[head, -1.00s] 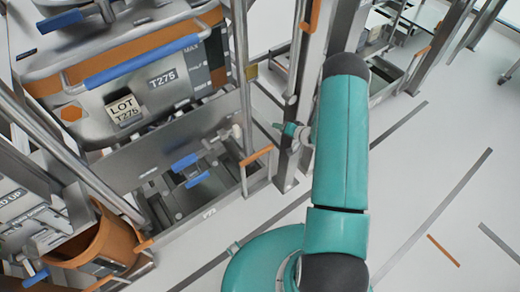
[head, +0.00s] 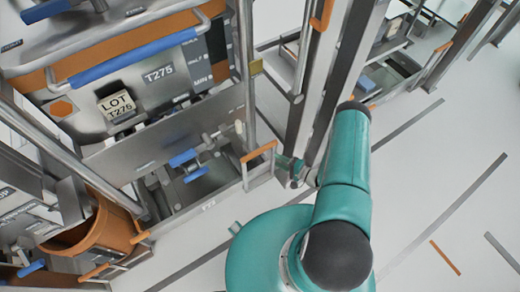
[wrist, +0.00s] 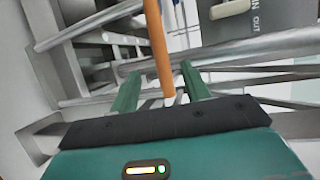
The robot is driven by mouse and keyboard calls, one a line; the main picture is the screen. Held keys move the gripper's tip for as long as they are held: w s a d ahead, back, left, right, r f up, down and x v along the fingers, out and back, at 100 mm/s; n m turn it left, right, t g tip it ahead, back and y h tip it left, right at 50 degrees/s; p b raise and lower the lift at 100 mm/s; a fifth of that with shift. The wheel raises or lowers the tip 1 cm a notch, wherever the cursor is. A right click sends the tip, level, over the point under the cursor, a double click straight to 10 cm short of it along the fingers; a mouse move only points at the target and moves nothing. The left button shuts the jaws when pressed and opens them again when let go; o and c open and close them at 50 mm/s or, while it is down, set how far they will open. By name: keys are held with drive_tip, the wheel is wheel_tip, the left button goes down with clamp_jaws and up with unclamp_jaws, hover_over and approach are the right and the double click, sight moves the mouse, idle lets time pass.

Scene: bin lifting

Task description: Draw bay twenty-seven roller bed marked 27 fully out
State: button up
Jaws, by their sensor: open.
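The bay's roller bed (head: 200,188) sits low under a steel bin marked T275 (head: 158,74). A small label on its front edge is too blurred to read surely. An orange bar handle (head: 258,153) stands at the right end of that front. In the wrist view an orange bar (wrist: 160,50) comes down between my two green fingers. My gripper (wrist: 160,90) is open, with a finger on each side of the bar and gaps showing. In the head view my wrist end is small and partly hidden, just right of the orange handle.
A steel post (head: 312,90) rises close to my arm. An orange tub (head: 100,235) stands at left. Striped floor (head: 440,190) is open at right.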

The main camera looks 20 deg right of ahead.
sight(259, 152)
drive_tip(key=x, duration=1.1)
drive_tip(key=shift+w+a, duration=0.15)
clamp_jaws()
